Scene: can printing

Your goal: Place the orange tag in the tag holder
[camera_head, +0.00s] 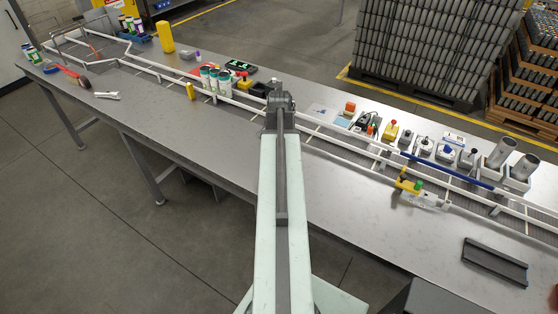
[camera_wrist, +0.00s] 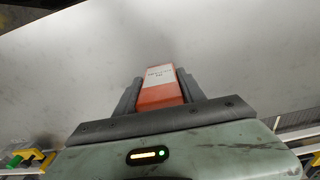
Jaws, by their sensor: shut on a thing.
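The orange tag (camera_wrist: 160,88), a block with a white printed label on its face, is in my gripper (camera_wrist: 158,90) in the wrist view. Both dark fingers press on its sides, and its far end sticks out past them. In the head view the end of my arm (camera_head: 279,103) is over the long table, and the held tag cannot be made out there. A dark grey slotted piece (camera_head: 495,262) lies on the table at the right front. I cannot tell whether it is the tag holder.
White conveyor rails (camera_head: 330,140) run along the grey table (camera_head: 190,125). Several cans (camera_head: 215,78) stand left of my arm. A small orange block (camera_head: 350,106), button boxes and two grey cylinders (camera_head: 502,152) line the back right. The front of the table is mostly bare.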

